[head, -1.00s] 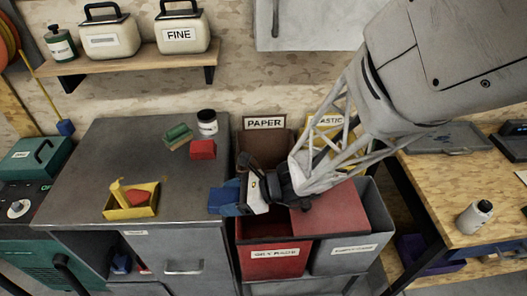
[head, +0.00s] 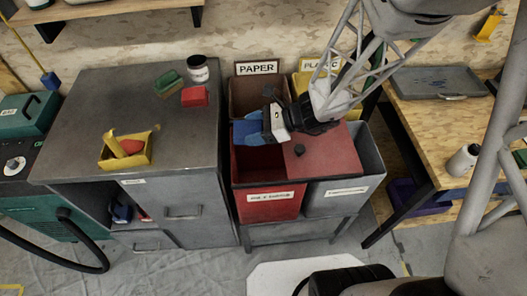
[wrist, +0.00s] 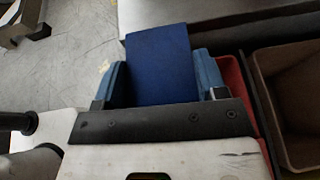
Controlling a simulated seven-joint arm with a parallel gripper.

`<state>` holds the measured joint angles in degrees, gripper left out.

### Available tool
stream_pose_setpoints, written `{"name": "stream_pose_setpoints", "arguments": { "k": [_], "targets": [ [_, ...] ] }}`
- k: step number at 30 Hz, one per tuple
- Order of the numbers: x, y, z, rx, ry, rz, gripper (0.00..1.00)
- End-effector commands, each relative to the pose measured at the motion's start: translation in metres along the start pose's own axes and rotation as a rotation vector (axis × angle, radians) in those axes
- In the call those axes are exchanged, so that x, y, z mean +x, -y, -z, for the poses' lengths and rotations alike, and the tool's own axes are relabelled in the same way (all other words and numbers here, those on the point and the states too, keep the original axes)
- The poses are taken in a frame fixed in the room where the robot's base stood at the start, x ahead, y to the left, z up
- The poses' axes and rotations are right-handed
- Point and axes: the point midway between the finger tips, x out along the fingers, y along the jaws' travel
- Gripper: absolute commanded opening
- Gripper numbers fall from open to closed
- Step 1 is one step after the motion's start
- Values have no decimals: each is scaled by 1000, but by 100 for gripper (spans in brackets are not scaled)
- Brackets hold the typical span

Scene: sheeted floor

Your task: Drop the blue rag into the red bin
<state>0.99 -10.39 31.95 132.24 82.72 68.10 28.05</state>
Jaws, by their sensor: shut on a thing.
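The blue rag (wrist: 160,65) is held between the two blue fingers of my gripper (wrist: 155,80) in the wrist view. In the head view my gripper (head: 250,131) is over the back part of the red bin (head: 268,203), and the rag cannot be told apart there from the blue fingers. The red bin has a label on its front and a dark open top. A red lid (head: 325,155) with a dark knob lies to the right of the opening. Part of the red bin's edge (wrist: 232,82) also shows in the wrist view, beside the right finger.
A brown paper bin (head: 243,92) stands behind the red bin, a yellow bin (head: 305,82) behind right, and a grey bin (head: 345,190) to the right. A metal cabinet (head: 85,115) at left bears a yellow tray (head: 140,160), sponges and a jar.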

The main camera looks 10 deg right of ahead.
Motion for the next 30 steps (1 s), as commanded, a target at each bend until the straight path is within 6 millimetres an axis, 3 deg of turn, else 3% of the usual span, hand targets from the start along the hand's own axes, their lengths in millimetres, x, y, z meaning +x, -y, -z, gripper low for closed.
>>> {"name": "stream_pose_setpoints", "arguments": {
  "k": [15,30],
  "targets": [
    [-54,31,35,4,3,1,42],
    [-60,33,39,4,4,-2,42]
  ]
}}
